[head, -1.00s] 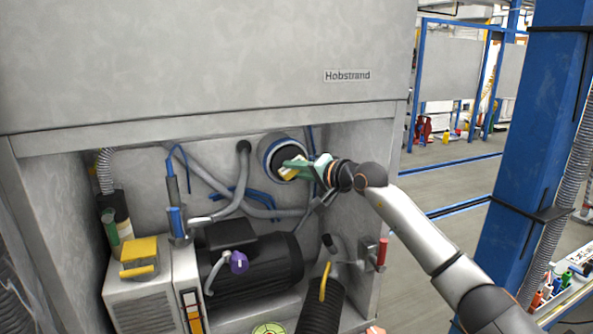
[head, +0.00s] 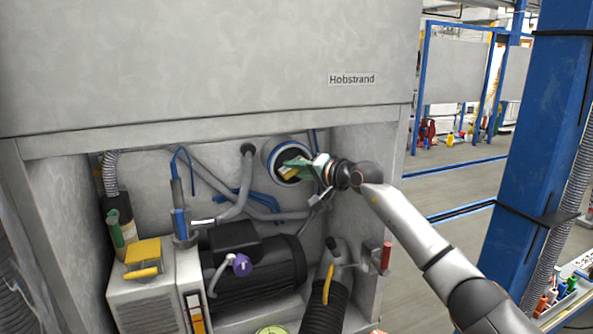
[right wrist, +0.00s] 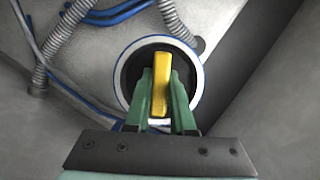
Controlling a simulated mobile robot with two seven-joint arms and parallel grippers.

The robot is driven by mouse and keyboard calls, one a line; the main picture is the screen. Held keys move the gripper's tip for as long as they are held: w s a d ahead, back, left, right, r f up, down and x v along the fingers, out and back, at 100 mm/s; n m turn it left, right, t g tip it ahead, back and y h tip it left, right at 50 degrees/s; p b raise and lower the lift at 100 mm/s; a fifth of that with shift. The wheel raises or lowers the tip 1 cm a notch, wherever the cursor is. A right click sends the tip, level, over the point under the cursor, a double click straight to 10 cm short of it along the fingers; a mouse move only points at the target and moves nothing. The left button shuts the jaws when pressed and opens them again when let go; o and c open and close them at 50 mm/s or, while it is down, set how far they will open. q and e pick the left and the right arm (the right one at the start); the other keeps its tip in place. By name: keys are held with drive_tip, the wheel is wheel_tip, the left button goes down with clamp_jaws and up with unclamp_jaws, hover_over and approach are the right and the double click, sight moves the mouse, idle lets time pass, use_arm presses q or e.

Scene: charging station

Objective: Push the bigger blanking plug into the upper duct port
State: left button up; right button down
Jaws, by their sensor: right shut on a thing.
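The upper duct port (head: 269,162) is a round collar with a white and blue rim on the back wall of the recess. The bigger blanking plug is a black disc (right wrist: 129,74) with a yellow grip bar (right wrist: 161,84). My right gripper (head: 292,171) has its green fingers shut on the bar; it also shows in the right wrist view (right wrist: 161,98). The disc sits within the white rim and looks roughly centred and square to it. Its depth in the port cannot be told. The fingers hide the disc's lower part. My left gripper is not in view.
A grey box (head: 150,295) with a yellow handled piece (head: 143,253) stands at lower left. A black motor (head: 255,272), hoses and a red-handled lever (head: 386,258) fill the recess below the port. The recess's right wall (head: 358,200) is close to my right arm.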

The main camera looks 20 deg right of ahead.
drive_tip(key=shift+w+r, duration=0.1)
drive_tip(key=shift+w, duration=0.95)
drive_tip(key=c, duration=0.7)
unclamp_jaws()
drive_tip(key=shift+d, duration=0.1)
drive_tip(key=shift+s+d, duration=0.2)
drive_tip(key=shift+s, duration=0.25)
drive_tip(key=b+v, duration=0.2)
drive_tip(key=v, duration=0.9)
drive_tip(key=shift+s+r, duration=0.15)
drive_tip(key=shift+s, duration=0.15)
